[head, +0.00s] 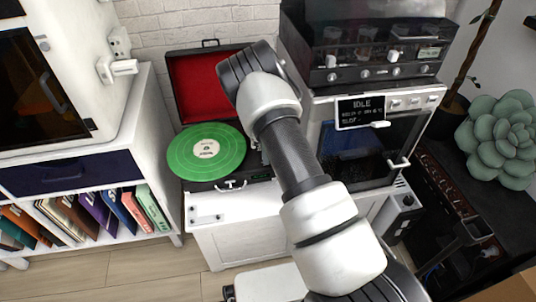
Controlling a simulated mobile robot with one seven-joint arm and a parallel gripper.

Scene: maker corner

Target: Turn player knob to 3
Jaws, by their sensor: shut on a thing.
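The record player (205,88) is an open suitcase type with a red-lined lid and a green record (206,152) on its platter. It stands on a white cabinet (240,232). My arm crosses the middle of the head view and covers the right part of the player. I cannot make out the player knob or its setting. My gripper does not show; my own arm links seem to hide it.
To the right is a machine with a display (360,112) reading IDLE, with a row of knobs on the dark unit above. A shelf of record sleeves (95,218) is at left. A large succulent (500,138) stands at right. Wooden floor shows at lower left.

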